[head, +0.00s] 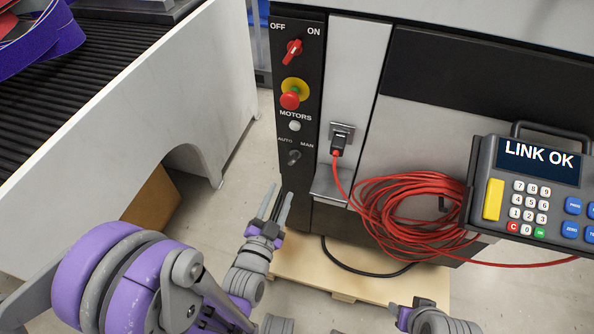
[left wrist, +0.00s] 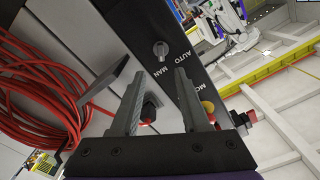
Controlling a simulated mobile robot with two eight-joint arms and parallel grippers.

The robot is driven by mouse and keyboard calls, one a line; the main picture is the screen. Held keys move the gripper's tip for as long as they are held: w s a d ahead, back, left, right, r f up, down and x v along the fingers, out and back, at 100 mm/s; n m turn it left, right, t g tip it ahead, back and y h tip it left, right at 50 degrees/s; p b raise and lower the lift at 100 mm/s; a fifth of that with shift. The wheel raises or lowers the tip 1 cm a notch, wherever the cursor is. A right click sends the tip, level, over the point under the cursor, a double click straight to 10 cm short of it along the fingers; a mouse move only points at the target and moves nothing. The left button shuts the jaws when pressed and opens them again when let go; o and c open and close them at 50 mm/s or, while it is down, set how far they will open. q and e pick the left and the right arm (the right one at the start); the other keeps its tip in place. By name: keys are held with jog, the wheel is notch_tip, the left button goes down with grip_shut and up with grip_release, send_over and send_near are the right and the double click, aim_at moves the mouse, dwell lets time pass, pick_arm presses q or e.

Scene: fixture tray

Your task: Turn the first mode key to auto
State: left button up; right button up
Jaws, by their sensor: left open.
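The mode key (head: 294,157) is a small grey knob low on the black control panel (head: 312,100), under the labels AUTO on the left and MAN on the right. It is too small to tell surely which label it points to. It also shows in the left wrist view (left wrist: 160,49), beyond the fingertips. My left gripper (head: 280,192) is open and empty, below and a little left of the key in the head view, apart from it. Its two fingers also show in the left wrist view (left wrist: 160,74). My right gripper (head: 416,306) is at the bottom edge, its jaws unclear.
Above the key are a white button (head: 295,126), a red mushroom button (head: 290,100) and a red OFF/ON switch (head: 293,48). A plugged red cable (head: 415,215) hangs coiled to the right. A pendant (head: 530,190) reads LINK OK. A conveyor (head: 130,110) stands left.

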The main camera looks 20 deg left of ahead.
aim_at(292, 163)
pick_arm(q)
jog(key=w+p, duration=0.1)
jog(key=w, duration=0.9)
jog(key=shift+w+d+r, duration=0.1)
jog(key=shift+w, duration=0.05)
jog(key=shift+c, duration=0.3)
grip_shut()
